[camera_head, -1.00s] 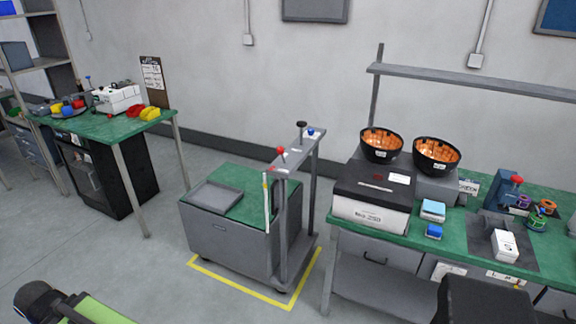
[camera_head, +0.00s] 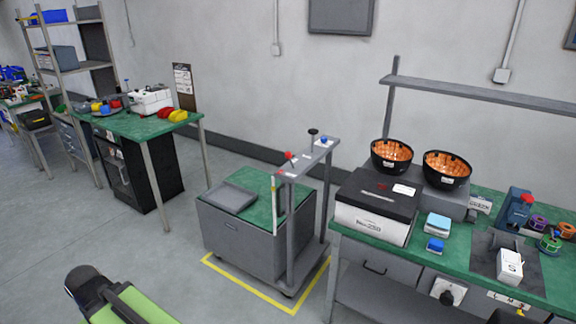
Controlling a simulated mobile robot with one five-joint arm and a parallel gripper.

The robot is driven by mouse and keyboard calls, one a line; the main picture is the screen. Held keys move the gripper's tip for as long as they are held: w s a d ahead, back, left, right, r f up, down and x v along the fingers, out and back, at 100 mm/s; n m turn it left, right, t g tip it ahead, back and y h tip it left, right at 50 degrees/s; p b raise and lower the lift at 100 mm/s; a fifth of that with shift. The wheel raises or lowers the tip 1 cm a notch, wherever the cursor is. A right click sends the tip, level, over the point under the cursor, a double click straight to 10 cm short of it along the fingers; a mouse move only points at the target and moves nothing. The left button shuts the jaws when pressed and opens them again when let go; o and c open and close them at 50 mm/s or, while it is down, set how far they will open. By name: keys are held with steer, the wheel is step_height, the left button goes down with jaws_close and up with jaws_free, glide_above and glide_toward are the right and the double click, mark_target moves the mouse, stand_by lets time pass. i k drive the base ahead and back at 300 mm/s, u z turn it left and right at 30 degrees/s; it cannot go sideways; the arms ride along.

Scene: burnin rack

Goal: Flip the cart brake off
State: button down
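The cart (camera_head: 235,240) is a grey box on casters with a green top, standing inside a yellow floor outline in the middle of the view. A grey post frame rises at its right side with a top plate (camera_head: 308,158). On that plate are a red-knobbed lever (camera_head: 289,156), a black knob (camera_head: 313,132) and a blue button (camera_head: 323,141). Which of these is the brake cannot be told from here. A dark, rounded part with a green panel at the bottom left seems to be mine. My gripper's fingers do not show.
A grey tray (camera_head: 230,197) lies on the cart top. A green-topped bench (camera_head: 460,262) with a boxed unit (camera_head: 375,205) and bowls of orange parts (camera_head: 391,156) stands close at the right. Another bench (camera_head: 125,125) is at the left. Open floor (camera_head: 50,235) lies left of the cart.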

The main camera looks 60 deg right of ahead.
mark_target(288, 155)
steer(key=z, duration=0.05)
steer(key=i, duration=0.95)
steer(key=u, duration=0.05)
